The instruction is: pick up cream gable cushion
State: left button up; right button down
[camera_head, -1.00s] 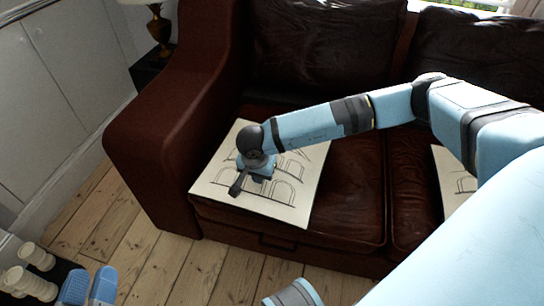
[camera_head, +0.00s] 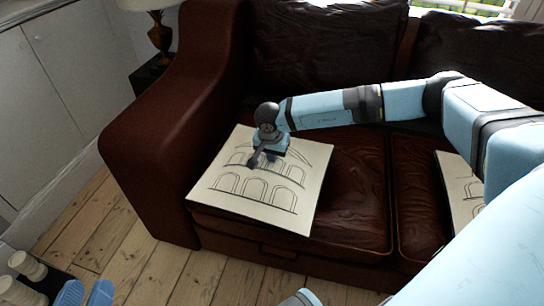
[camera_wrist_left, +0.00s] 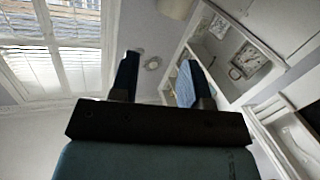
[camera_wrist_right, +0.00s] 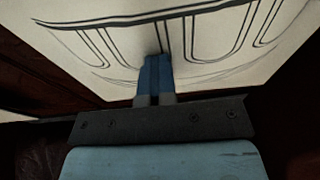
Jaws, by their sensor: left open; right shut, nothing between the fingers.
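A flat cream cushion (camera_head: 225,200) with a black line drawing of arches lies on the left seat of the sofa. A second cream cushion (camera_head: 462,190) with line drawing lies on the right seat, partly hidden by my right arm. I cannot tell which is the gable one. My right gripper (camera_head: 261,159) is shut and empty, over the back half of the left cushion; contact cannot be told. In the right wrist view its closed fingers (camera_wrist_right: 155,80) are in front of the drawn cushion (camera_wrist_right: 215,65).
The dark red leather sofa (camera_head: 350,185) has a high left armrest (camera_head: 150,130) and back cushions (camera_head: 325,50). A lamp (camera_head: 160,35) stands behind the armrest. Bare floorboards (camera_head: 130,240) lie in front. The left wrist view shows a window (camera_wrist_left: 80,65) and shelves.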

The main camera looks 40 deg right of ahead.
jog(key=shift+s+a+f, duration=0.1)
jog(key=shift+s+f, duration=0.1)
jog(key=shift+f, duration=0.1)
